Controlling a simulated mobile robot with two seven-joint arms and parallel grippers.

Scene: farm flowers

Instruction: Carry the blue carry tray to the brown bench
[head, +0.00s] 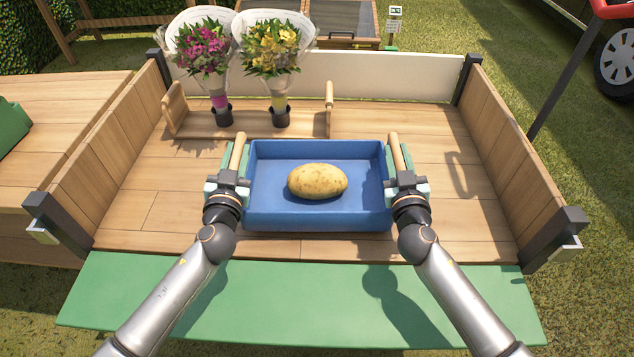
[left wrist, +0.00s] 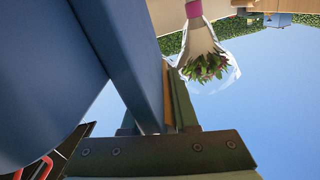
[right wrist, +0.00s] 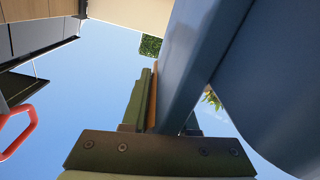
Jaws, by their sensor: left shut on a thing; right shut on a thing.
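The blue carry tray (head: 318,221) is level in the middle of the wooden cart bed, with a potato (head: 317,181) in it. Wooden handles stand at its left and right sides. My left gripper (head: 232,178) is shut on the tray's left side, and my right gripper (head: 403,178) on its right side. The tray's blue wall fills part of the left wrist view (left wrist: 120,50) and right wrist view (right wrist: 195,60). I cannot tell whether its base touches the boards. A brown wooden bench-like top (head: 50,165) lies left of the cart; I cannot confirm it is the brown bench.
Two wrapped bouquets, pink (head: 203,50) and yellow (head: 272,50), stand in a wooden rack (head: 245,125) behind the tray. Side boards (head: 505,150) enclose the bed. A green flap (head: 300,300) lies at the front. The bed right of the tray is clear.

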